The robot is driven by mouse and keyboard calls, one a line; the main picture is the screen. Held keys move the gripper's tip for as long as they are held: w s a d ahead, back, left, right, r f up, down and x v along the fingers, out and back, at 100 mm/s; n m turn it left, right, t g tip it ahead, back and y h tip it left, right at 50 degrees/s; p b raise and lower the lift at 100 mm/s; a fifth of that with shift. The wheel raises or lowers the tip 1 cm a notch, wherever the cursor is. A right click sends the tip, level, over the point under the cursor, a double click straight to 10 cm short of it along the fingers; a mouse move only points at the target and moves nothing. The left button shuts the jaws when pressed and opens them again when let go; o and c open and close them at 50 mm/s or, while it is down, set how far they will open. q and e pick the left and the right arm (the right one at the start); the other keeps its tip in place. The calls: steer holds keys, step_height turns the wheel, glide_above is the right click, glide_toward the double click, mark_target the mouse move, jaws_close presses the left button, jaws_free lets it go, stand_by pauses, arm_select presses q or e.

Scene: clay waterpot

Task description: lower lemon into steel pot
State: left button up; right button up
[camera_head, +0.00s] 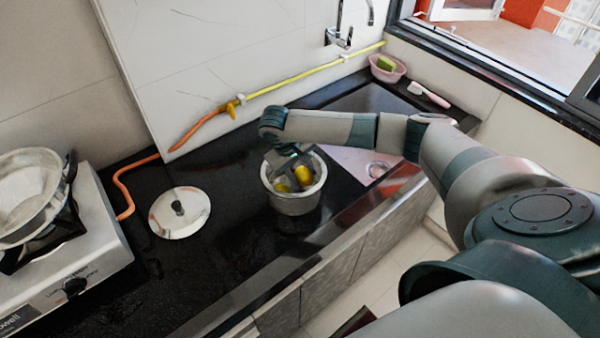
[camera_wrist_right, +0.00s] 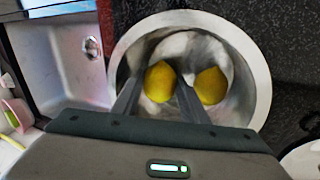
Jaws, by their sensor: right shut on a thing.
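The steel pot (camera_head: 293,203) stands open on the black counter; its rim and inside also show in the wrist view (camera_wrist_right: 250,60). My right gripper (camera_head: 301,172) points down into the pot's mouth. In the wrist view its fingers (camera_wrist_right: 159,92) are shut on a yellow lemon (camera_wrist_right: 159,82), which also shows in the head view (camera_head: 304,175). A second lemon (camera_wrist_right: 210,86) lies in the pot beside the fingers, also seen in the head view (camera_head: 282,187). I cannot tell whether the held lemon touches the pot's bottom. My left gripper is out of view.
A steel lid (camera_head: 180,222) lies on the counter left of the pot. A stove (camera_head: 75,262) with a metal pan (camera_head: 30,190) is at the far left. The sink (camera_head: 352,160) is to the right, with a pink bowl (camera_head: 387,74) behind it. An orange hose (camera_head: 126,190) runs along the wall.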

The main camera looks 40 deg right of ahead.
steer(key=shift+f+b, duration=0.3)
steer(key=shift+f, duration=0.9)
stand_by(0.7)
steer(key=o, duration=1.2)
steer(key=shift+r, duration=0.1)
steer(key=shift+a+r, duration=0.2)
steer(key=shift+r, duration=0.35)
steer(key=b+v, duration=0.1)
steer(key=v, duration=1.5)
steer(key=shift+a+r, duration=0.15)
steer(key=shift+r, duration=0.05)
